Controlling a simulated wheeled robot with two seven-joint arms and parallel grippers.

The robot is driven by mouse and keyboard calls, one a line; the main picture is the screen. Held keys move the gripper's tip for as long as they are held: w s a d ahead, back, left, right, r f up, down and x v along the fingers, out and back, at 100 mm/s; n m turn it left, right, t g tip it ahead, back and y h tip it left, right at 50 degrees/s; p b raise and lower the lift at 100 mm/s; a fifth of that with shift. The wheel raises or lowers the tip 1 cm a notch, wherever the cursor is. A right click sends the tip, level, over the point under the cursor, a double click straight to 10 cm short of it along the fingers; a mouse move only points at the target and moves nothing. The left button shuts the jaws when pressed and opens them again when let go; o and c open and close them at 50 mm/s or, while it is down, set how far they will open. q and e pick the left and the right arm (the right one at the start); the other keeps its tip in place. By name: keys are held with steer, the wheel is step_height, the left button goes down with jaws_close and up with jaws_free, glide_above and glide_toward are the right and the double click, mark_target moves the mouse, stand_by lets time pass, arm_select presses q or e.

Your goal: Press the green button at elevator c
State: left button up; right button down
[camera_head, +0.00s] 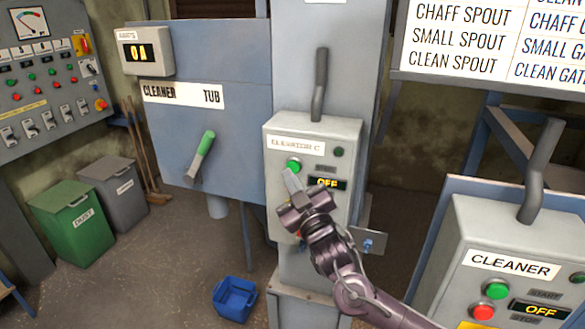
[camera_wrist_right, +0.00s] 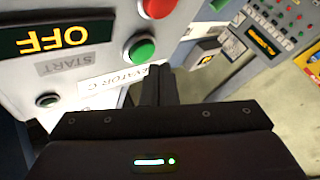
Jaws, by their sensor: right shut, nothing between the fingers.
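The elevator C control box (camera_head: 337,137) hangs on a blue-grey column in the middle of the head view. Its green button (camera_head: 293,166) is at the upper left of the box, under the "ELEVATOR C" label (camera_head: 297,145). My right gripper (camera_head: 290,178) is shut and empty, its tips just below the green button in that view. In the right wrist view the green button (camera_wrist_right: 142,50) is just beyond the shut fingertips (camera_wrist_right: 159,72); I cannot tell whether they touch. The box's display (camera_head: 328,184) reads OFF. My left gripper is not in view.
A cleaner control box (camera_head: 507,262) stands at the lower right. A lever (camera_head: 320,85) rises above the elevator box, and a green-handled lever (camera_head: 201,155) is to its left. A blue bucket (camera_head: 235,298) and a green bin (camera_head: 78,207) stand on the floor.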

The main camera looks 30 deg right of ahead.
stand_by(0.4)
steer(key=shift+w+d, duration=0.25)
steer(key=shift+d, duration=0.05)
steer(key=shift+w+d, duration=0.35)
steer(key=shift+d, duration=0.05)
stand_by(0.8)
stand_by(0.3)
steer(key=shift+s+a, duration=0.6)
steer(key=shift+a, duration=0.05)
steer(key=s+a+p, duration=0.1)
steer(key=s+a, duration=0.2)
steer(key=shift+s+a, duration=0.15)
steer(key=shift+a, duration=0.25)
